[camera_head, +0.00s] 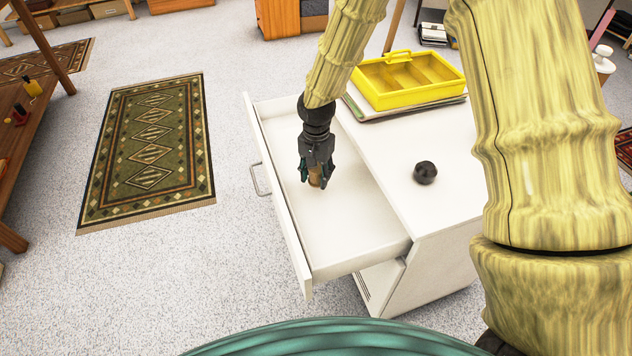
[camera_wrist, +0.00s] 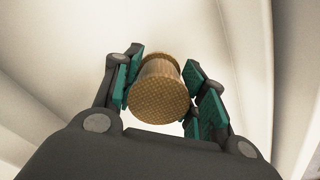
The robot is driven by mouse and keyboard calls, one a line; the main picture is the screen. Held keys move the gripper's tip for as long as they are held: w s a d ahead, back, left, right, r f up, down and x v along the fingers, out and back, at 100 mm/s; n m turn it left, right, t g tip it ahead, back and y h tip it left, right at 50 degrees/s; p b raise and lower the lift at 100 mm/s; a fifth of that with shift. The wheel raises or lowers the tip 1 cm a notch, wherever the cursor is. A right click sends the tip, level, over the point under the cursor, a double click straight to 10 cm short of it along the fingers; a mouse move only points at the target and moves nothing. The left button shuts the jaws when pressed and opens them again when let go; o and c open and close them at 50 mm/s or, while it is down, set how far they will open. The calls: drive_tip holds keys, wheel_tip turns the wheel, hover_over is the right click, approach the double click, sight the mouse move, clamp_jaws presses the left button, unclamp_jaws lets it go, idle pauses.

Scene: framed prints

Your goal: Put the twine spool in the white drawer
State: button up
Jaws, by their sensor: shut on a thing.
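The twine spool (camera_head: 315,180) is a small brown cylinder between the fingers of my gripper (camera_head: 316,174). In the wrist view the spool (camera_wrist: 160,98) shows its round tan end, with my gripper's teal pads (camera_wrist: 165,92) on either side of it. My gripper is shut on it. The white drawer (camera_head: 283,211) is pulled out from the white cabinet, and its inside looks empty. The gripper and spool are over the drawer's interior. I cannot tell whether the spool touches the drawer floor.
On the cabinet top (camera_head: 400,160) are a dark faceted knob-like object (camera_head: 425,172) and a yellow divided tray (camera_head: 408,80) on a stack of flat sheets. A patterned rug (camera_head: 150,150) lies on the floor to the left. A wooden table (camera_head: 30,130) stands at the far left.

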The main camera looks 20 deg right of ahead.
sight(316, 182)
drive_tip(key=shift+w+f+b, duration=0.1)
drive_tip(key=shift+f+b, duration=0.3)
drive_tip(key=shift+f, duration=1.3)
drive_tip(key=shift+f, duration=0.1)
drive_tip(key=o, duration=1.1)
wheel_tip(316, 182, up, 12)
drive_tip(key=shift+r+p, duration=0.1)
drive_tip(key=shift+p, duration=0.9)
